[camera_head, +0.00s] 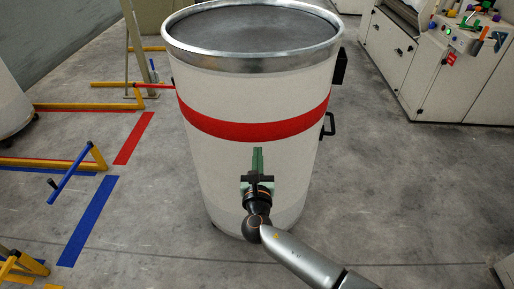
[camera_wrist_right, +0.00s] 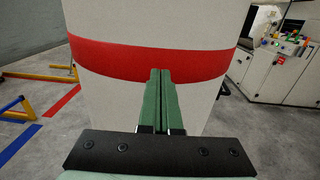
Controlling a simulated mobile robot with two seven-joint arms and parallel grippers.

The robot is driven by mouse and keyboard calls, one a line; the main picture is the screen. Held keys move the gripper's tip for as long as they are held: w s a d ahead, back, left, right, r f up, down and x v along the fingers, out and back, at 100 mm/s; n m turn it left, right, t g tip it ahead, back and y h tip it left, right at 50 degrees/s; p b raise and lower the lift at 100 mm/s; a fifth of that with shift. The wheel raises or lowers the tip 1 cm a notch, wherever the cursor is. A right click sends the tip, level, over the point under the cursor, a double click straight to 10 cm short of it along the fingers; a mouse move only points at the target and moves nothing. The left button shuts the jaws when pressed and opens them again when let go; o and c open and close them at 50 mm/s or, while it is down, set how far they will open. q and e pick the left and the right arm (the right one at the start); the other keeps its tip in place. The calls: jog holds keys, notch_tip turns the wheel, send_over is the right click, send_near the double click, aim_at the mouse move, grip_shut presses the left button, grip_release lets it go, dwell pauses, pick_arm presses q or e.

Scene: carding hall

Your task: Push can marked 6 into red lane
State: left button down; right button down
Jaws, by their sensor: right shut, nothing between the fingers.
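A large white can (camera_head: 250,105) with a metal rim and a red band stands upright on the floor in the middle of the head view. It also fills the middle of the right wrist view (camera_wrist_right: 135,28). No number shows on its visible side. My right gripper (camera_head: 257,152) is shut and empty, its green fingers in front of the can's near wall below the band. I cannot tell whether the fingertips touch it. In the right wrist view the closed fingers (camera_wrist_right: 160,75) point at the can. A red floor stripe (camera_head: 134,138) lies left of the can. My left gripper is not in view.
Yellow rails (camera_head: 85,106) stand on the left, with a blue bar (camera_head: 70,175) and a blue floor stripe (camera_head: 88,222). Another pale can (camera_head: 10,105) is at the left edge. A machine (camera_head: 400,65) stands back right. Floor right of the can is clear.

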jog(key=s+f+p, duration=0.1)
jog(key=s+p, duration=0.2)
jog(key=s, duration=0.6)
jog(key=shift+a, duration=0.25)
